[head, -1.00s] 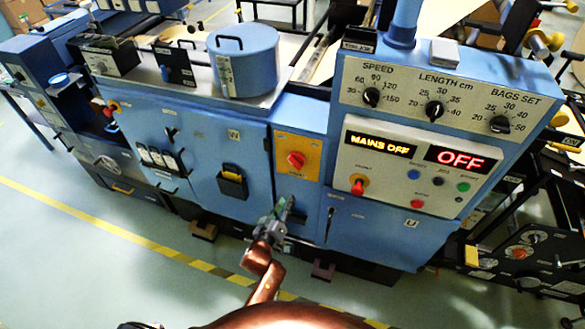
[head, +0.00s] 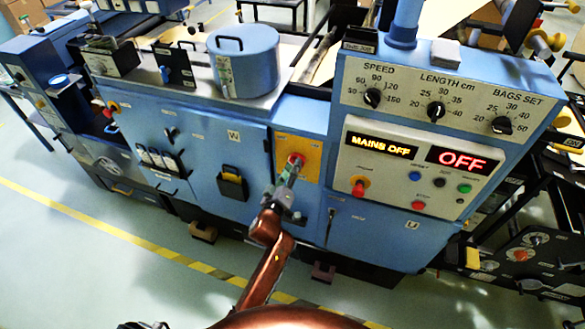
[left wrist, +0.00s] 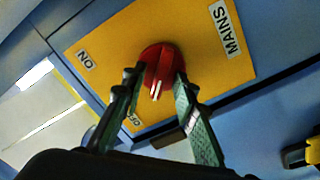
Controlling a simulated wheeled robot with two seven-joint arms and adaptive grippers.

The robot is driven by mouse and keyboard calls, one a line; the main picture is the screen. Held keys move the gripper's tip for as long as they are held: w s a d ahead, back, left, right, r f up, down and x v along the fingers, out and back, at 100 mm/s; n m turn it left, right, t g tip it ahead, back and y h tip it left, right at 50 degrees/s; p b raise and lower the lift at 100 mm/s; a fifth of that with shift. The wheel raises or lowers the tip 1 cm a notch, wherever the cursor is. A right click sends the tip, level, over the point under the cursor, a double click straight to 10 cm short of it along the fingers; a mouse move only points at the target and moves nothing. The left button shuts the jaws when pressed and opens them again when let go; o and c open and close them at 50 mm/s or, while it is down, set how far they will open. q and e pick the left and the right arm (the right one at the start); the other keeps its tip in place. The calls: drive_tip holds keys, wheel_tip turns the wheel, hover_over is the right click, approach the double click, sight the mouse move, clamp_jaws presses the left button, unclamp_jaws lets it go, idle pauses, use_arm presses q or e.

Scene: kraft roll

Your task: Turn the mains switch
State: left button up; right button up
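The red mains switch (head: 296,160) sits on a yellow plate (head: 311,150) on the front of the blue machine. In the left wrist view the red knob (left wrist: 158,62) sits on its yellow plate with "MAINS", "ON" and a partly hidden label. Its pale pointer mark faces that partly hidden label. My left gripper (head: 291,172) is at the knob. In the left wrist view its fingers (left wrist: 160,88) are apart, one on each side of the knob's near part; I cannot tell whether they touch it. The display (head: 381,144) reads "MAINS OFF".
A red "OFF" display (head: 462,160), dials and push buttons are on the panel to the right. A second red knob (head: 359,187) is below the mains display. A black holder (head: 232,183) protrudes from the door at left. Floor in front is open.

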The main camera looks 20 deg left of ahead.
use_arm(q)
drive_tip(key=shift+c, duration=0.7)
clamp_jaws()
drive_tip(key=shift+m, duration=0.4)
drive_tip(key=m+p, duration=0.1)
drive_tip(key=m, duration=0.4)
drive_tip(key=m+p, duration=0.1)
drive_tip(key=m, duration=0.5)
drive_tip(key=m+p, duration=0.2)
drive_tip(key=m, duration=0.4)
drive_tip(key=shift+d, duration=0.4)
